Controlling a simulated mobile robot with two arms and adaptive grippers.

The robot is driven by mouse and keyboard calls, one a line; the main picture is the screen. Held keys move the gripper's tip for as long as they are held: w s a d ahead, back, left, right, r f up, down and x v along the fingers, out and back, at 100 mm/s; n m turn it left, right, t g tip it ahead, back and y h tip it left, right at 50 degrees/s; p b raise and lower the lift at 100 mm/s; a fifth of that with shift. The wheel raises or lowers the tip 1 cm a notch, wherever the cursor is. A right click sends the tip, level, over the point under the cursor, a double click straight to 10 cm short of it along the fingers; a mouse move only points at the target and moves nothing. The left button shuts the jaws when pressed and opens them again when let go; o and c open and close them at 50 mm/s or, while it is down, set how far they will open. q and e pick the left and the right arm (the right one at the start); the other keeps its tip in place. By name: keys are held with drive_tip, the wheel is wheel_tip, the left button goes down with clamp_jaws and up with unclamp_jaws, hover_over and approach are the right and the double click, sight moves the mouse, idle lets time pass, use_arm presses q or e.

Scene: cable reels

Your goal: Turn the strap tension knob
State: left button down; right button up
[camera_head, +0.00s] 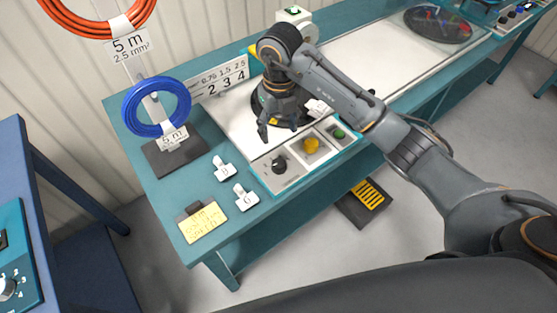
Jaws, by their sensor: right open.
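A teal-edged control panel on the bench holds a black knob (279,165), a yellow knob (312,146) and a green button (339,132). I cannot read which of them is marked for strap tension. My right gripper (279,130) points down above the panel's back edge, just behind the black knob. It is open, with nothing seen between its fingers, and looks apart from the knob. My right arm comes in from the right and hides part of the bench behind the panel. My left gripper is not in view.
A blue cable coil (158,106) hangs on a stand at the left, with an orange coil (97,18) above. White tags (245,197) and a yellow note (203,222) lie in front on the bench. A number sign (219,81) stands behind. A blue cabinet (20,250) is at the left.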

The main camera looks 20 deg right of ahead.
sight(279, 163)
wheel_tip(279, 163, down, 14)
drive_tip(key=shift+r+p, duration=0.1)
drive_tip(key=shift+p, duration=0.55)
drive_tip(key=c, duration=1.2)
